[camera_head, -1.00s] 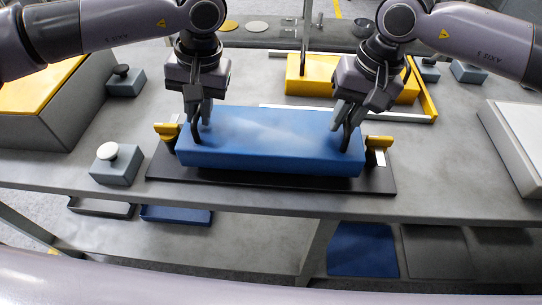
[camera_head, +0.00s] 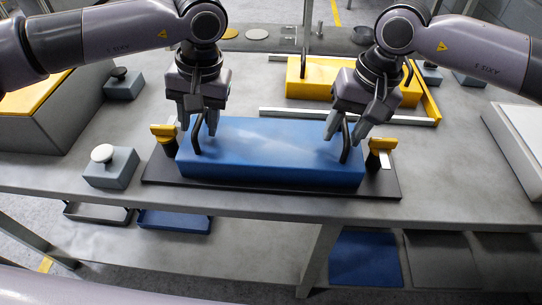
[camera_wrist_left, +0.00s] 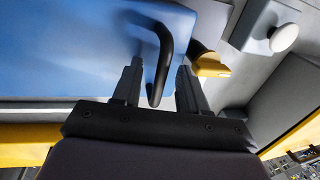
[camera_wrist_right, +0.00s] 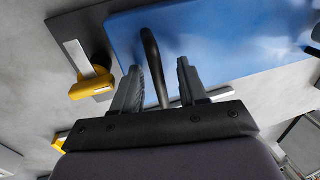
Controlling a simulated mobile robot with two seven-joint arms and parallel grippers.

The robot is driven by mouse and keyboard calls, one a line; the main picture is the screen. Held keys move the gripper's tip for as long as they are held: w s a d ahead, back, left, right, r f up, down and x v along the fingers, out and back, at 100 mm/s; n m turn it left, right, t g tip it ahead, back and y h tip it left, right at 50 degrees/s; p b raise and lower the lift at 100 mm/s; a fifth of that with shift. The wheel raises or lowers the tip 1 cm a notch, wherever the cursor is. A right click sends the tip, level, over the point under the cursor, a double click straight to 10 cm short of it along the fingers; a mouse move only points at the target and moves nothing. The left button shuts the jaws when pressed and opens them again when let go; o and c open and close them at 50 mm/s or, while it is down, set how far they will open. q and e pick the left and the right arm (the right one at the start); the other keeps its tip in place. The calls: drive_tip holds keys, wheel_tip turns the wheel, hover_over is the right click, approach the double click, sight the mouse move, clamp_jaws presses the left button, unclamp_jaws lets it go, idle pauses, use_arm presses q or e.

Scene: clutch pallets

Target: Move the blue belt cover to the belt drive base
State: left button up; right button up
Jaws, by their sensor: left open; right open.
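The blue belt cover (camera_head: 275,165) is a long box with a dark loop handle near each end. It is on a black base plate (camera_head: 270,193), between yellow end clips (camera_head: 164,132) (camera_head: 381,146); the head view does not show whether it is fully seated. My left gripper (camera_head: 203,122) is open at the left handle (camera_head: 196,135). In the left wrist view the handle (camera_wrist_left: 164,62) shows between the spread fingers. My right gripper (camera_head: 350,128) is open at the right handle (camera_head: 346,140). In the right wrist view that handle (camera_wrist_right: 153,60) shows between the fingers. Neither gripper clamps a handle.
A yellow cover (camera_head: 312,80) stands behind, with a metal rail (camera_head: 300,113) in front of it. Grey knob blocks (camera_head: 110,167) (camera_head: 124,86) are at left. A grey box (camera_head: 40,125) with a yellow top is at far left. A pale-topped panel (camera_head: 520,140) is at right.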

drive_tip(key=shift+r, duration=0.15)
use_arm(q)
wheel_tip(320, 180, up, 12)
drive_tip(key=d, duration=0.2)
drive_tip(key=shift+d+f, duration=0.15)
drive_tip(key=shift+f, duration=0.1)
use_arm(e)
wheel_tip(320, 180, up, 12)
drive_tip(key=d, duration=0.2)
drive_tip(key=shift+d+f, duration=0.2)
drive_tip(key=shift+f, duration=0.05)
use_arm(q)
drive_tip(key=shift+s, duration=0.1)
use_arm(e)
drive_tip(key=shift+s, duration=0.1)
